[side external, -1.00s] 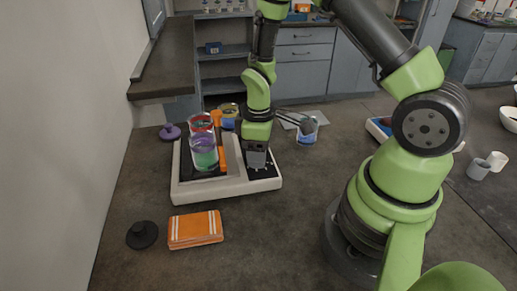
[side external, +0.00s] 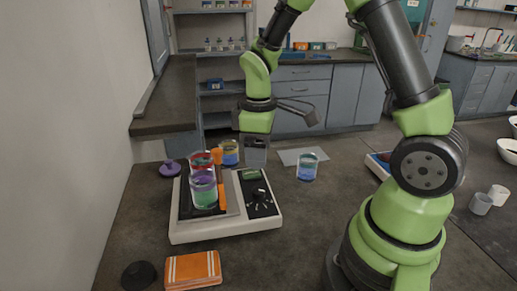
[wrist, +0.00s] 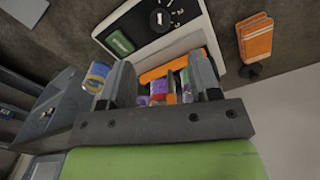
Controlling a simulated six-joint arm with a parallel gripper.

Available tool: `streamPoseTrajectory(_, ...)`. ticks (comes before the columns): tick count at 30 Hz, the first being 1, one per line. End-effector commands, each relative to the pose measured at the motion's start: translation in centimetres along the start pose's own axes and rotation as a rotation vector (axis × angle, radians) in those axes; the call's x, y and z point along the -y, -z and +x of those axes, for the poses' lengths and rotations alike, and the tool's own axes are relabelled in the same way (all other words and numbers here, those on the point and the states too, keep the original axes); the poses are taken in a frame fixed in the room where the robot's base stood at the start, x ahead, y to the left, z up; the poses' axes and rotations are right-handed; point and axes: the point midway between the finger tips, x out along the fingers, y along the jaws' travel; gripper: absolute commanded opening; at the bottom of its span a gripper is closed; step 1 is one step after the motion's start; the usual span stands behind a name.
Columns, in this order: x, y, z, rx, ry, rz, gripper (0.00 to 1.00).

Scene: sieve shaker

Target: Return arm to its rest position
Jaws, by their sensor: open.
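My gripper (side external: 256,150) hangs in the air above the back part of the shaker, pointing down. In the wrist view my gripper's two fingers (wrist: 165,85) stand apart with nothing held between them. The sieve shaker (side external: 228,229) is a white base with a dark control panel, a knob and a small green display. On its left side stand jars: a purple-rimmed one with green contents (side external: 204,190) in front and a red-rimmed one (side external: 203,160) behind. An orange bar (side external: 221,188) stands beside them. The shaker's corner also shows in the wrist view (wrist: 150,25).
A yellow-and-blue jar (side external: 229,153) stands behind the shaker. A blue-filled jar (side external: 307,168) stands to its right, by a pale sheet (side external: 290,155). A purple knobbed lid (side external: 170,169), a black lid (side external: 139,274) and a folded orange cloth (side external: 193,270) lie around it. Front middle table is clear.

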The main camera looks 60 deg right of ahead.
Motion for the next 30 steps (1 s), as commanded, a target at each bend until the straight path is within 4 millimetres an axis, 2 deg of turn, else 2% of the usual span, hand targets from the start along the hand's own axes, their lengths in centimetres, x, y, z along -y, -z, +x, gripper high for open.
streamPoseTrajectory(7,0.0,0.0,-0.1,-0.001,-0.001,0.002,0.57)
streamPoseTrajectory(10,0.3,0.0,-1.0,-0.022,-0.009,0.025,0.57)
streamPoseTrajectory(13,1.0,-0.1,-3.3,-0.078,-0.026,0.091,0.57)
streamPoseTrajectory(16,2.5,-0.7,-6.6,-0.165,-0.039,0.196,0.57)
streamPoseTrajectory(21,5.7,-2.8,-11.6,-0.334,-0.021,0.391,0.57)
streamPoseTrajectory(25,8.1,-5.0,-14.2,-0.46,0.025,0.526,0.57)
streamPoseTrajectory(30,10.6,-7.4,-15.8,-0.585,0.104,0.659,0.57)
